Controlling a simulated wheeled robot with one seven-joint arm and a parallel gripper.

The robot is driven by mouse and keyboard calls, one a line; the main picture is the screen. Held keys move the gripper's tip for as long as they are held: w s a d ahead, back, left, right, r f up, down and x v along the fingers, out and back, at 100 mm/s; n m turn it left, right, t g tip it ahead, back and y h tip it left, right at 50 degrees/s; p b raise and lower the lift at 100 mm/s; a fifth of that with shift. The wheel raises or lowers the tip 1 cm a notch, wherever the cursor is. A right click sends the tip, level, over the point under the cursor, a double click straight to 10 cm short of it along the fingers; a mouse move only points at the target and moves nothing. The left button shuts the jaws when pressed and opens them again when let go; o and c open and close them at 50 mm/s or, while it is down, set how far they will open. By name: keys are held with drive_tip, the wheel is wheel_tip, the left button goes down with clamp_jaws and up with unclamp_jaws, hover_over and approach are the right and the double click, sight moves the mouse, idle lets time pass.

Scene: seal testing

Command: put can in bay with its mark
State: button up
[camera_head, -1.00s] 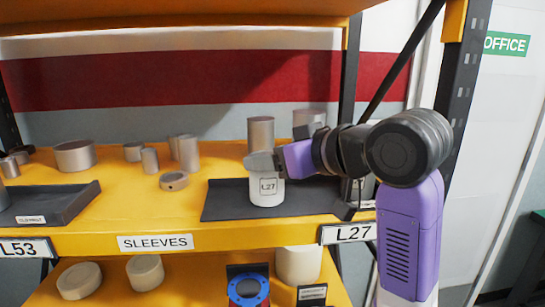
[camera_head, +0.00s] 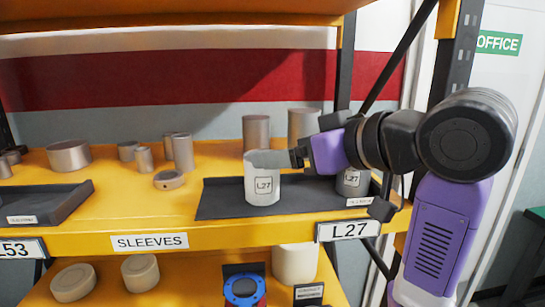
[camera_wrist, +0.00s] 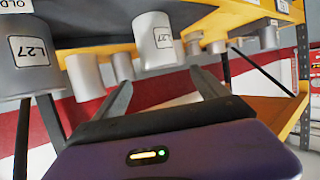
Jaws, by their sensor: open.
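A pale can (camera_head: 262,188) with a black-framed L27 mark stands upright on the dark tray (camera_head: 222,203) above the shelf label L27 (camera_head: 348,231). My gripper (camera_head: 275,159) comes in from the right, and a finger overlaps the can's upper part in the head view. In the wrist view the pale can (camera_wrist: 152,47) is beyond my open, empty fingers (camera_wrist: 163,92), apparently apart from them. A darker grey can (camera_head: 352,184), also marked L27, stands on the tray's right, partly hidden by my arm; it also shows in the wrist view (camera_wrist: 28,70).
Plain metal cylinders (camera_head: 256,132) stand behind the tray. Several sleeves and a ring (camera_head: 168,180) stand left of it, with bare yellow shelf (camera_head: 130,205) between. Another dark tray (camera_head: 45,205) is at far left, above L53. A shelf upright (camera_head: 345,70) rises behind my arm.

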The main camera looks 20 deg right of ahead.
drive_tip(key=shift+p+v, duration=0.45)
drive_tip(key=shift+v, duration=2.55)
